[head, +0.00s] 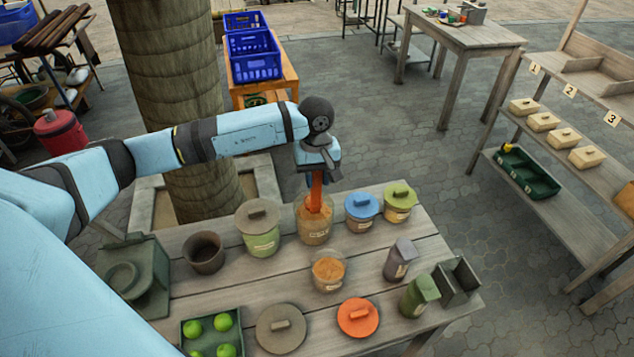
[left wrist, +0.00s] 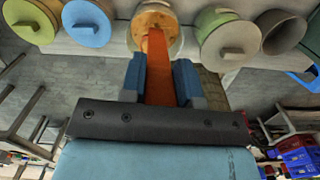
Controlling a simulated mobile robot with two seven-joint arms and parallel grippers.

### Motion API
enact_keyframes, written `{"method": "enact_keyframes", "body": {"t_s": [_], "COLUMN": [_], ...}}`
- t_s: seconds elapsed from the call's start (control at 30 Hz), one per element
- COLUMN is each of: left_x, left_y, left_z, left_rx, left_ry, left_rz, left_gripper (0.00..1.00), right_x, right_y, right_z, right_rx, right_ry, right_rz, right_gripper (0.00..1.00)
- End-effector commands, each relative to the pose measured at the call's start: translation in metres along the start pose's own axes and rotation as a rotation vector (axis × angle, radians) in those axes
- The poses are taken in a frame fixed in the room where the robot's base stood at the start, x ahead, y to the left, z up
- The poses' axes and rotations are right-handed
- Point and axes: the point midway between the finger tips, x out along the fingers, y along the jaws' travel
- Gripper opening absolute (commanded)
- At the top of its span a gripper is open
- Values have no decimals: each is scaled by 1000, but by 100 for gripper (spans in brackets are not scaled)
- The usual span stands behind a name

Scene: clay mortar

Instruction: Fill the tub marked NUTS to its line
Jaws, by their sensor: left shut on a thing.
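My left gripper (head: 316,178) is shut on an orange scoop (head: 316,195), which points down into an open clear tub (head: 301,222) at the back middle of the table. The tub holds tan-brown contents; the scoop's lower end is hidden inside. The left wrist view shows the scoop (left wrist: 160,70) between both fingers, over the tub's mouth (left wrist: 172,20). A second open clear tub (head: 328,272) with brown contents stands in front. Both have labels too small to read. I cannot tell which is marked NUTS, nor see a fill line. My right gripper is not in view.
Lidded tubs in green (head: 260,236), blue (head: 361,212) and olive (head: 399,204) flank the scoop's tub. A brown pot (head: 204,253) is at left. An orange lid (head: 357,317) and grey lid (head: 281,328) lie in front. A tree trunk (head: 165,90) rises behind the table.

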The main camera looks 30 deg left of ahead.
Motion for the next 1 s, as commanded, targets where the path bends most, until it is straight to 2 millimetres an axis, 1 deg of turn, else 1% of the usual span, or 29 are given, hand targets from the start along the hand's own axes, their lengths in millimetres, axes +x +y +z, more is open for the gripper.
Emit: {"method": "enact_keyframes", "body": {"t_s": [0.03, 0.2, 0.43, 0.53, 1.0], "left_x": [-9, -30, -52, -55, -54], "left_y": [0, 0, 0, 0, 0], "left_z": [0, 2, 4, 4, 5], "left_rx": [0, 0, 0, 0, 0], "left_ry": [1, 2, 0, 0, -1], "left_rz": [0, 2, 0, 0, 0], "left_gripper": [0, 0, 0, 0, 0], "right_x": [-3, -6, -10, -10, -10], "right_y": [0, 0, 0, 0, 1], "right_z": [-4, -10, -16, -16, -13], "right_rx": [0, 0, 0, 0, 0], "right_ry": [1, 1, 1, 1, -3], "right_rz": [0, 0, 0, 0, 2], "right_gripper": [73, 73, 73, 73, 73]}}
